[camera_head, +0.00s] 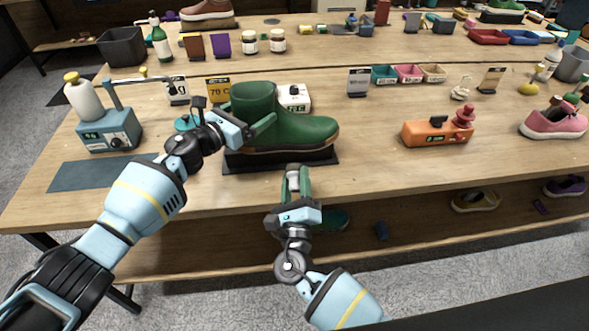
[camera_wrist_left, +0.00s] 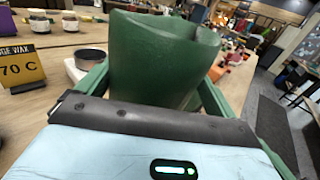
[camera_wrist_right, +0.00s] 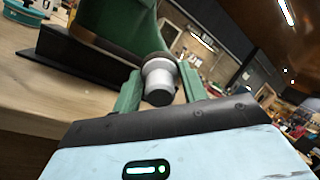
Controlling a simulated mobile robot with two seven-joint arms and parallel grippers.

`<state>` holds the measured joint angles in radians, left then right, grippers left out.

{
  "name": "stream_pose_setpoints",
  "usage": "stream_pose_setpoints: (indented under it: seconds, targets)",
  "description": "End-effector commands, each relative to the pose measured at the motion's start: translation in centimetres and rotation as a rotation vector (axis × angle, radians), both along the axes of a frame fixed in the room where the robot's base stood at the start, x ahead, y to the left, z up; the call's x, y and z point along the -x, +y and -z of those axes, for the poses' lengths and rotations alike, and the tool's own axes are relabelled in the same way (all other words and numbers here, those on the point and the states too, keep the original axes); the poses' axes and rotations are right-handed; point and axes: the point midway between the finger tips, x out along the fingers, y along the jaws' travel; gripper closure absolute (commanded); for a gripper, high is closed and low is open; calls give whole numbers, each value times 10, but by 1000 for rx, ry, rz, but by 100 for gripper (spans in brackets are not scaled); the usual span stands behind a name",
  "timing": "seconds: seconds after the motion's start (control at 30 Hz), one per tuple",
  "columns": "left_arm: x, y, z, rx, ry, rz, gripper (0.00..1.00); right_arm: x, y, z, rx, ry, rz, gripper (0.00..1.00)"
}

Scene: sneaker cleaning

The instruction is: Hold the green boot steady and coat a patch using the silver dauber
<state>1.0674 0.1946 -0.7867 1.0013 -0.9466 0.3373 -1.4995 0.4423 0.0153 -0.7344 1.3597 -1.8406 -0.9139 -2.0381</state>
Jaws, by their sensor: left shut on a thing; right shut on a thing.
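My right gripper (camera_head: 297,184) is in front of the table edge, below the boot. It is shut on the silver dauber (camera_wrist_right: 158,82), whose dark head points up at the boot's side (camera_wrist_right: 112,18). I cannot tell whether the head touches the boot.
An orange device (camera_head: 425,133) with a red knob stands to the right on the table. A blue-grey machine (camera_head: 109,131) stands at the left. A yellow 70 C sign (camera_head: 219,90) and a white box (camera_head: 295,97) are behind the boot.

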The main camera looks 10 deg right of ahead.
Motion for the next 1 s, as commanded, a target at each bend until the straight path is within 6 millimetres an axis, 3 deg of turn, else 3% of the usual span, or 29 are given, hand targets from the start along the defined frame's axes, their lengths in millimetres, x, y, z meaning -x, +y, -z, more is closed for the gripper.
stream_pose_setpoints:
  seconds: [0.1,0.13,0.17,0.57,1.0]
  targets:
    - [0,0,1,-3,0,0,44,0,0,0,0,0,0,76]
    - [0,0,1,-3,0,0,4,0,0,0,0,0,0,76]
    - [0,0,1,-3,0,0,0,0,0,0,0,0,0,76]
    - [4,6,1,-3,-2,-1,0,0,0,0,0,-1,-1,76]
    - [46,53,2,-5,0,-2,0,0,0,0,0,-1,-1,76]
